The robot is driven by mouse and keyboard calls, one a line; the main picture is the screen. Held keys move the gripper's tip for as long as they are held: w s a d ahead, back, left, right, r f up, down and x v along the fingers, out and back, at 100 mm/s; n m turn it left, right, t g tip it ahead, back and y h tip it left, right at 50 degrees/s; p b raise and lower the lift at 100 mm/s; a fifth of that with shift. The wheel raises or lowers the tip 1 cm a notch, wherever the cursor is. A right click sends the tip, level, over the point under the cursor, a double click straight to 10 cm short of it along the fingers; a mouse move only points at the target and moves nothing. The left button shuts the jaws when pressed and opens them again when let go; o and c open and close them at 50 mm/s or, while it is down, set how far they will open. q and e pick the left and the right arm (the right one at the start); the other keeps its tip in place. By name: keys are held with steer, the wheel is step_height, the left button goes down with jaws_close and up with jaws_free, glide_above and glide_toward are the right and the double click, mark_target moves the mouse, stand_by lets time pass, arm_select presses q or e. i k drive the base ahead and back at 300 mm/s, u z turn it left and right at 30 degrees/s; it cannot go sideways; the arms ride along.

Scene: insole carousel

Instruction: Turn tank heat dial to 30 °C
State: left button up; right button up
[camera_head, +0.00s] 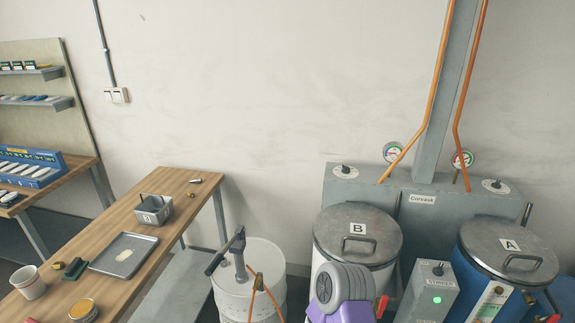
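Two dials with black knobs sit on white round plates on the grey cabinet (432,225): a left dial (345,171) and a right dial (495,185). Their scale marks and settings are too small to read. Tank B (357,232), with a grey lid, stands in front of the left dial. Tank A (508,248), blue with a grey lid, stands in front of the right dial. Both lids are on. Neither of my grippers is in view.
Two round gauges, left (393,152) and right (462,159), and copper pipes (460,110) rise behind the dials. A control box (428,290) with a lit green light stands between the tanks. A white drum (247,285) with a pump and a wooden table (160,205) are at left.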

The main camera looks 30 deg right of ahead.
mark_target(346, 170)
steer(key=u, duration=1.05)
steer(key=k, duration=1.1)
steer(key=z, duration=1.45)
steer(key=i, duration=0.35)
